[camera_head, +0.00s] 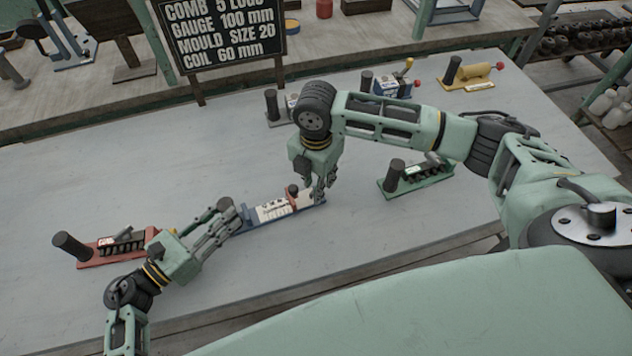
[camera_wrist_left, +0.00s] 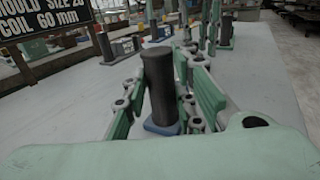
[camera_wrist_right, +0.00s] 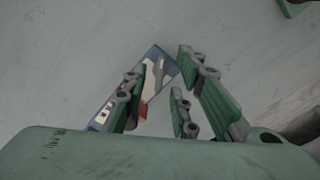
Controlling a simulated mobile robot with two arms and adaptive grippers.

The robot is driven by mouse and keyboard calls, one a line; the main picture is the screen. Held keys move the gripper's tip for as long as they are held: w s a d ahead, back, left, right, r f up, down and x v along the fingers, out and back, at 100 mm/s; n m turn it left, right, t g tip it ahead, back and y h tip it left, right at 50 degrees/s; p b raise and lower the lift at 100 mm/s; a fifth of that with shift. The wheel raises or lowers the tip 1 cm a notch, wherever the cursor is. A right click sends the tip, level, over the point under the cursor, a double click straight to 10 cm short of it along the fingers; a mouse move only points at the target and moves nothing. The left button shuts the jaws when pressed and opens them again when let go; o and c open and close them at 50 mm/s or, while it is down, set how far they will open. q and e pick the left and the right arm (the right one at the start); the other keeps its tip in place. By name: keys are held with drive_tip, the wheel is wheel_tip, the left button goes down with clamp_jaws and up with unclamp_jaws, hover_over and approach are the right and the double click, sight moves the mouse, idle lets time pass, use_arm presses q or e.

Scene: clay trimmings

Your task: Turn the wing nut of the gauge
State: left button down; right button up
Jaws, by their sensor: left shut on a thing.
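The gauge is a blue-based tool (camera_head: 268,211) with a white scale plate, lying on the grey table. Its black upright handle (camera_wrist_left: 160,85) stands between the fingers of my left gripper (camera_head: 228,218), which is shut on it. My right gripper (camera_head: 322,190) is over the gauge's right end, fingers pointing down. In the right wrist view its fingers (camera_wrist_right: 163,78) are apart, with a pale grey piece that looks like the wing nut (camera_wrist_right: 160,72) between them. I cannot tell whether they touch it. An orange-red part shows beside it.
A red-based tool (camera_head: 112,250) lies at left and a green-based one (camera_head: 415,178) at right. A yellow tool (camera_head: 474,80) and others stand farther back. A black sign (camera_head: 222,38) reads gauge 100 mm. The table's middle left is clear.

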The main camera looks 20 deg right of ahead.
drive_tip(key=shift+f, duration=0.4)
drive_tip(key=shift+c, duration=0.5)
clamp_jaws()
